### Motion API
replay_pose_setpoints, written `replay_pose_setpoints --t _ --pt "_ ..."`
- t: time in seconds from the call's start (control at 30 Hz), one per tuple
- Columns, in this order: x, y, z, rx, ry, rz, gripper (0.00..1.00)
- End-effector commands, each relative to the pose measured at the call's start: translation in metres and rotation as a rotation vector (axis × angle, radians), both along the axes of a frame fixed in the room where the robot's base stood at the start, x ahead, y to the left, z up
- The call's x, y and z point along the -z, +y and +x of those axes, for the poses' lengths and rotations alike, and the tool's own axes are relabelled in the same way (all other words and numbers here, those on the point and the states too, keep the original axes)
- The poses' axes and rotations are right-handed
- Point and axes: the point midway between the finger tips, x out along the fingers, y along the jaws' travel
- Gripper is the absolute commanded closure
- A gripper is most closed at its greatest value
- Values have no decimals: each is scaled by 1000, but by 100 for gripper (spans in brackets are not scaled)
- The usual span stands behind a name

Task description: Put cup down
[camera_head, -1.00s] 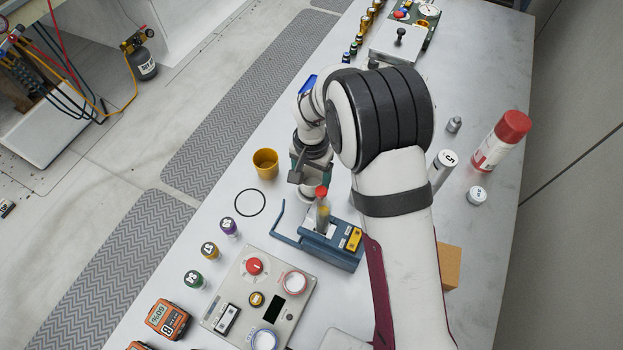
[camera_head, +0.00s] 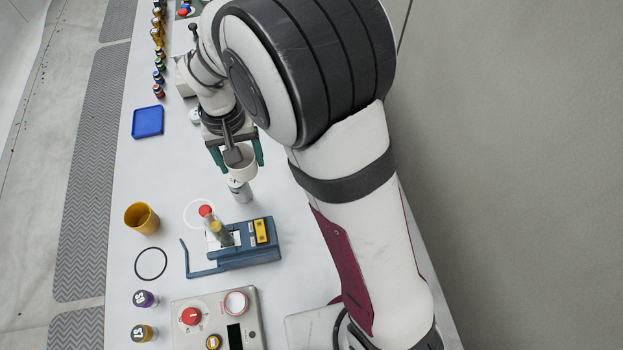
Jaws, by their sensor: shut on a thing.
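A white cup (camera_head: 241,165) is between the two green fingers of my gripper (camera_head: 238,158). My gripper is shut on it. The cup appears above a grey-white cylinder (camera_head: 241,190); I cannot tell the gap between them. A yellow cup (camera_head: 142,218) stands upright on the white table (camera_head: 170,180), to the left and nearer. A thin white ring (camera_head: 190,222) is marked on the table between the two cups. A black ring (camera_head: 151,263) lies in front of the yellow cup. Neither ring has a cup inside it.
A blue tray (camera_head: 148,121) lies at the upper left. A control panel (camera_head: 215,320) and small numbered bottles (camera_head: 143,299) are nearer.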

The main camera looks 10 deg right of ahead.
Motion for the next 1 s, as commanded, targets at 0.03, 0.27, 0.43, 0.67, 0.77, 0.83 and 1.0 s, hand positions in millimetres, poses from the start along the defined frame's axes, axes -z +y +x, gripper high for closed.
replay_pose_setpoints --t 0.03,0.27,0.43,0.67,0.77,0.83,1.0 --pt "-3 -15 2 8 -2 1 79" --pt "-23 -123 -12 15 -3 1 79" --pt "-36 -214 -60 19 -3 0 79" --pt "-44 -278 -135 11 -2 0 79" --pt "-43 -284 -149 4 -1 1 79" --pt "-37 -278 -146 -4 2 3 79" --pt "-6 -238 -113 -11 5 4 79"
